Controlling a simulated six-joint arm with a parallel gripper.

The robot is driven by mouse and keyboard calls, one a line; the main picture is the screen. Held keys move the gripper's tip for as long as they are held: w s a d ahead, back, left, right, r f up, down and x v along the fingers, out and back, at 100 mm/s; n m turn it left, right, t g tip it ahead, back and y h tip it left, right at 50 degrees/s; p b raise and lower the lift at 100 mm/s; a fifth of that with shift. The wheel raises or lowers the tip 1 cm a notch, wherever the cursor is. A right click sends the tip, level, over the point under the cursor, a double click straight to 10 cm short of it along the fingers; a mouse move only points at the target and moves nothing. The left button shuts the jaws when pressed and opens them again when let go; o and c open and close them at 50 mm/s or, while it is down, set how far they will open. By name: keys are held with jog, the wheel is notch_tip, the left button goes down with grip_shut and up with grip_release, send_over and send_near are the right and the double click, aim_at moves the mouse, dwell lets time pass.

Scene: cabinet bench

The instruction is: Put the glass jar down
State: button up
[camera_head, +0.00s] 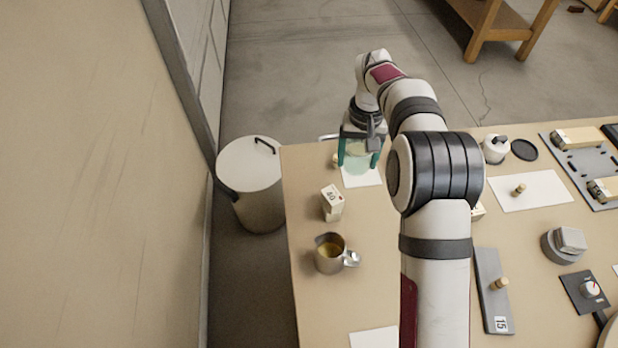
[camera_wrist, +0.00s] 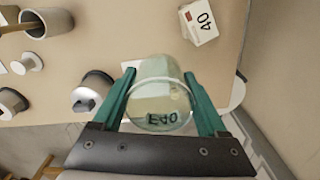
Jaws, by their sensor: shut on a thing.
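The glass jar (camera_wrist: 160,82) is clear and greenish, with dark marking that looks like "E40" seen at its near end in the wrist view. My gripper (camera_wrist: 160,92) is shut on it, with a teal finger on each side. In the head view my gripper (camera_head: 360,158) points down near the table's far left corner. The jar (camera_head: 357,160) shows between the fingers there, over or on a white sheet (camera_head: 364,177). I cannot tell whether its base touches the sheet.
A box marked 40 (camera_head: 332,203) and a metal pitcher (camera_head: 330,254) stand nearer on the table. A lidded bin (camera_head: 250,180) stands on the floor beyond the table's left edge. Bare tabletop (camera_head: 303,215) lies along the left.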

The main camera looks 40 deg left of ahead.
send_over(308, 180)
notch_tip(308, 180, down, 7)
jog(key=shift+d, duration=0.1)
jog(key=shift+f, duration=1.75)
jog(key=shift+f, duration=0.1)
jog(key=shift+f, duration=0.15)
jog(key=o, duration=1.4)
jog(key=shift+c, duration=0.2)
